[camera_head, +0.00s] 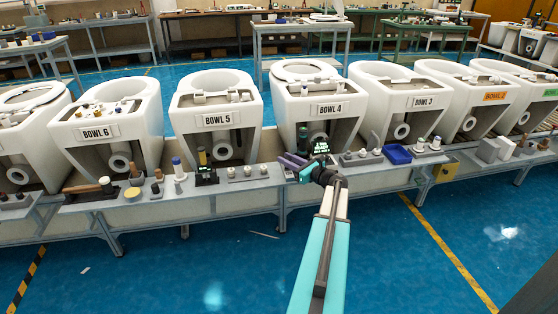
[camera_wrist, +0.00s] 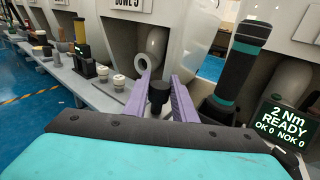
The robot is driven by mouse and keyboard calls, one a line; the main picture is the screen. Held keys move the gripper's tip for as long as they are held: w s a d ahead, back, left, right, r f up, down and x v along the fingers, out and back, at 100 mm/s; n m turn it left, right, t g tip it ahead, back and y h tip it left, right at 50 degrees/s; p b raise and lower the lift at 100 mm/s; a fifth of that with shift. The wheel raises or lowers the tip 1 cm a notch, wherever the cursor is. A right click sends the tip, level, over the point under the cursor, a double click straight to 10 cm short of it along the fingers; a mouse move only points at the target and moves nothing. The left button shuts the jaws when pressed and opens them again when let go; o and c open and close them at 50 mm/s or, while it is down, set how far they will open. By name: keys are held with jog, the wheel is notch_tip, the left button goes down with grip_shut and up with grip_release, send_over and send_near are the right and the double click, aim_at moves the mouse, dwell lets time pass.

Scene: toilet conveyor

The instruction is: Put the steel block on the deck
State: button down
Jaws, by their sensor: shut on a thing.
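My gripper (camera_head: 294,162) is over the bench ledge in front of BOWL 4 in the head view. In the wrist view its two purple fingers (camera_wrist: 160,98) stand on either side of a small dark knob-like thing (camera_wrist: 158,92), and are shut on it. Whether this is part of the steel block I cannot tell. In the head view a grey block (camera_head: 488,150) stands on the ledge in front of BOWL 2, beside a whitish block (camera_head: 504,147). The flat top deck of BOWL 4 (camera_head: 315,88) carries small fittings.
A black-and-teal screwdriver (camera_wrist: 238,70) stands upright right of my fingers, beside a green-lettered torque display (camera_wrist: 284,125). Two pale-topped knobs (camera_wrist: 119,82) sit to the left on the ledge. A blue tray (camera_head: 397,154) lies farther right. The blue floor (camera_head: 190,270) in front is mostly clear.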

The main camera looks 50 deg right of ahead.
jog(key=w+d, duration=0.2)
jog(key=w, duration=0.4)
jog(key=shift+w+d+f, duration=0.2)
jog(key=shift+d+f, duration=0.05)
jog(key=shift+f+p, duration=0.3)
jog(key=shift+f, duration=1.45)
jog(key=shift+f, duration=0.15)
jog(key=c, duration=1.7)
grip_release()
jog(key=shift+c, duration=0.2)
jog(key=shift+s, duration=0.15)
jog(key=s+a, duration=0.1)
jog(key=s, duration=1)
jog(key=shift+s+a+r+b, duration=0.15)
jog(key=shift+s+r+b, duration=0.2)
jog(key=shift+r+b, duration=0.05)
